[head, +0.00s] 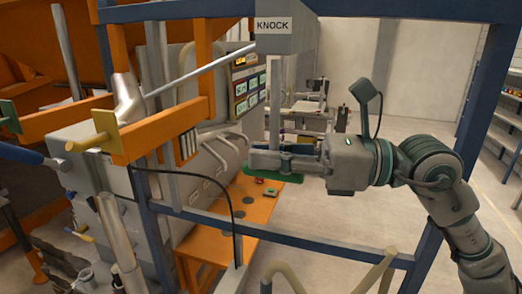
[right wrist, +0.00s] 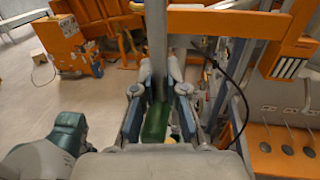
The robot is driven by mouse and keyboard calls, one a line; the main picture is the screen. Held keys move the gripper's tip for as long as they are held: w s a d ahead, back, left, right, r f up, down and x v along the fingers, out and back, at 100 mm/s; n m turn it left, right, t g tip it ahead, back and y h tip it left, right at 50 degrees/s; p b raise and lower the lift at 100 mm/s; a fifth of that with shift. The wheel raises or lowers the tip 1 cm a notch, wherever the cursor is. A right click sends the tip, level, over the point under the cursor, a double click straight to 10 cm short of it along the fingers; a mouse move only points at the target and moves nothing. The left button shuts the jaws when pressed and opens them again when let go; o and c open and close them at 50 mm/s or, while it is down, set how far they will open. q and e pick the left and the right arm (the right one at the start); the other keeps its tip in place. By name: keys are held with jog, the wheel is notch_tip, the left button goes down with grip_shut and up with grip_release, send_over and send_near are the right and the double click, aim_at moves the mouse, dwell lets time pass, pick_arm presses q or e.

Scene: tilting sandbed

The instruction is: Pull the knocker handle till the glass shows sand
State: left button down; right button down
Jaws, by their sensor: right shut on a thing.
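The knocker handle has a grey rod (head: 274,105) hanging from a grey box marked KNOCK (head: 273,27), with a green grip (head: 275,179) at its lower end. My right gripper (head: 268,160) is shut around the handle just above or at the green grip. In the right wrist view the rod and green grip (right wrist: 156,123) stand between the two fingers of the right gripper (right wrist: 160,100). I cannot make out a glass showing sand in either view. My left gripper is not in view.
A blue frame rail (head: 290,236) crosses low in front. An orange table (head: 215,220) stands below the handle. A panel with several displays (head: 250,82) is behind it. A long grey lever (head: 200,69) slants at left. Open floor (head: 340,215) lies to the right.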

jog(key=c, duration=1.3)
grip_release()
jog(key=shift+d+f, duration=0.1)
jog(key=shift+f, duration=0.05)
jog(key=shift+o, duration=0.5)
jog(key=shift+d, duration=0.15)
jog(key=shift+w+d, duration=0.2)
jog(key=shift+d, duration=0.45)
jog(key=s+d, duration=0.1)
jog(key=d, duration=1.1)
jog(key=shift+s+f, duration=0.15)
jog(key=shift+s, duration=0.05)
